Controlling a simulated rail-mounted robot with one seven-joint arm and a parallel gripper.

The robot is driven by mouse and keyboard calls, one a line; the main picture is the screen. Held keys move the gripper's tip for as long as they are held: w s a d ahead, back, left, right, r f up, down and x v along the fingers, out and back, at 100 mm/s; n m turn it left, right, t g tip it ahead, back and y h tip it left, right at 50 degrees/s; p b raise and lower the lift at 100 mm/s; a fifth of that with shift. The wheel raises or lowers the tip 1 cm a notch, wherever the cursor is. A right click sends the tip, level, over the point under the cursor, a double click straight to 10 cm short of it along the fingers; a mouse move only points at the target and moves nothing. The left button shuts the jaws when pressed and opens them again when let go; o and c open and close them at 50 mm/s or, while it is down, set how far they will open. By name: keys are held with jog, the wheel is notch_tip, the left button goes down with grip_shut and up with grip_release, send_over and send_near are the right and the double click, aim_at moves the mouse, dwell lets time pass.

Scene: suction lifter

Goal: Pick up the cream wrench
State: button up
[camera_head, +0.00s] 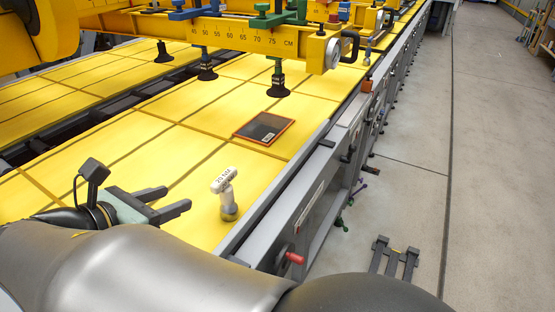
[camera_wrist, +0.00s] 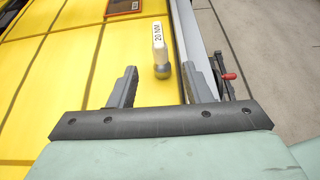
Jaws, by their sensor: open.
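The cream wrench (camera_head: 224,181) stands on the yellow table near its right edge, with a "20 NM" label on its upper part and a grey-brown round lower end. It also shows in the wrist view (camera_wrist: 159,42), top centre, seen between and beyond the two fingertips. My gripper (camera_head: 176,199) is open and empty, to the left of the wrench and apart from it in the head view. In the wrist view both fingers (camera_wrist: 160,72) point toward the wrench, one on each side of its line. Nothing is between the fingers' inner faces.
A dark tablet-like panel with an orange rim (camera_head: 264,128) lies on the yellow table (camera_head: 200,150) beyond the wrench. A yellow beam (camera_head: 240,37) with suction cups (camera_head: 278,80) hangs farther back. A grey rail (camera_head: 300,190) and red handle (camera_head: 294,258) are to the right.

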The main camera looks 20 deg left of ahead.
jog(key=s, duration=0.1)
jog(key=p, duration=0.1)
send_near(220, 179)
jog(key=a+x, duration=0.1)
jog(key=x, duration=0.5)
jog(key=shift+d+p+x, duration=0.2)
jog(key=shift+x, duration=0.65)
jog(key=shift+d+p+x, duration=0.2)
jog(key=shift+x, duration=0.6)
jog(key=shift+d+p+x, duration=0.2)
jog(key=shift+x, duration=0.65)
jog(key=shift+s, duration=0.1)
grip_shut()
